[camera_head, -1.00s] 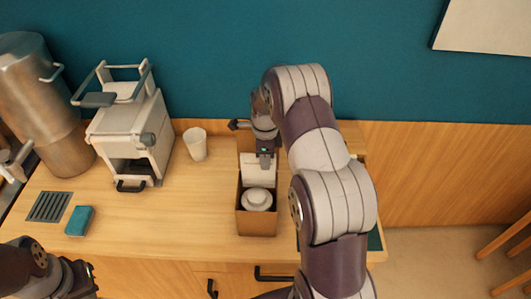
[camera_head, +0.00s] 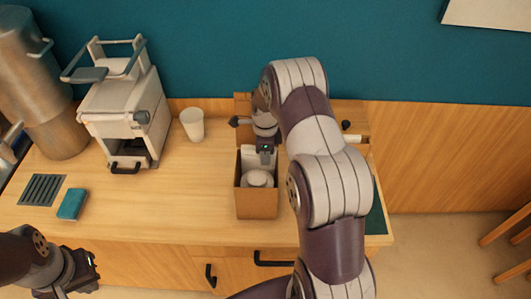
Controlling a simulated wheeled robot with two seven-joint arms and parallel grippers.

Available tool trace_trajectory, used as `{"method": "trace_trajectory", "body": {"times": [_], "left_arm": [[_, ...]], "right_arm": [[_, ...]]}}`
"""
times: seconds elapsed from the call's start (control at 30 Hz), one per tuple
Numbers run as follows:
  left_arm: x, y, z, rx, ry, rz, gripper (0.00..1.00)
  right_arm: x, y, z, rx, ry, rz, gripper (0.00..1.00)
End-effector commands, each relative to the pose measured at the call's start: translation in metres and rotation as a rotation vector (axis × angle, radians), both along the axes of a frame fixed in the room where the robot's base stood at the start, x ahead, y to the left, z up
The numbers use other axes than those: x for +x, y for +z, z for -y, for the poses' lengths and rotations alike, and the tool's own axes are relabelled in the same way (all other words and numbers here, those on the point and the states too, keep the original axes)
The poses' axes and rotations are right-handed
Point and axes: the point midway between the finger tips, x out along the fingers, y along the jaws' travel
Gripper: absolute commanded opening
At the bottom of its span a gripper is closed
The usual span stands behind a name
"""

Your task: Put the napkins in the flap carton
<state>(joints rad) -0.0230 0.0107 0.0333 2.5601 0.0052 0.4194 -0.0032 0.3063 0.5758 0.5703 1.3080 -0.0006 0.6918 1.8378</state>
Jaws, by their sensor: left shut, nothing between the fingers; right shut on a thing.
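The flap carton (camera_head: 257,204) is an open brown box on the wooden counter, with a raised flap (camera_head: 242,104) at its back. A round white lidded item (camera_head: 257,178) sits inside its front part. My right gripper (camera_head: 266,159) points down at the back of the carton and is shut on the white napkins (camera_head: 249,155). The napkins are partly inside the carton, behind the round item; their lower part is hidden. My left gripper (camera_head: 93,271) is shut and empty at lower left, in front of the counter, away from the carton.
A white paper cup (camera_head: 193,125) stands left of the carton. Further left are a white machine (camera_head: 124,125), a metal urn (camera_head: 45,90), a teal sponge (camera_head: 72,204) and a drain grate (camera_head: 41,190). My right arm hides part of the counter's right side.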

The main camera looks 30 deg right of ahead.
Motion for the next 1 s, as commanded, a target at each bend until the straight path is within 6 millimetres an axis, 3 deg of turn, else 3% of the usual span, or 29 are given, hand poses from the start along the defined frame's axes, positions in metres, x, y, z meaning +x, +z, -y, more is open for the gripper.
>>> {"method": "trace_trajectory", "body": {"times": [0.17,0.2,0.27,0.67,1.0], "left_arm": [[0.0,0.0,0.0,0.0,0.0,0.0,0.0],[0.0,0.0,0.0,0.0,0.0,0.0,0.0],[0.0,0.0,0.0,0.0,0.0,0.0,0.0],[0.0,0.003,0.0,0.0,0.0,0.0,0.0],[0.0,0.037,0.0,0.0,0.0,0.0,0.0]], "right_arm": [[0.0,0.0,0.0,-0.001,0.0,0.001,0.0],[0.0,0.0,0.0,-0.001,0.0,0.001,0.34],[0.0,0.001,0.0,-0.001,0.0,0.001,0.54],[0.0,0.004,0.0,-0.001,0.0,0.001,0.54],[0.001,0.049,0.0,0.0,0.0,0.002,0.54]]}}
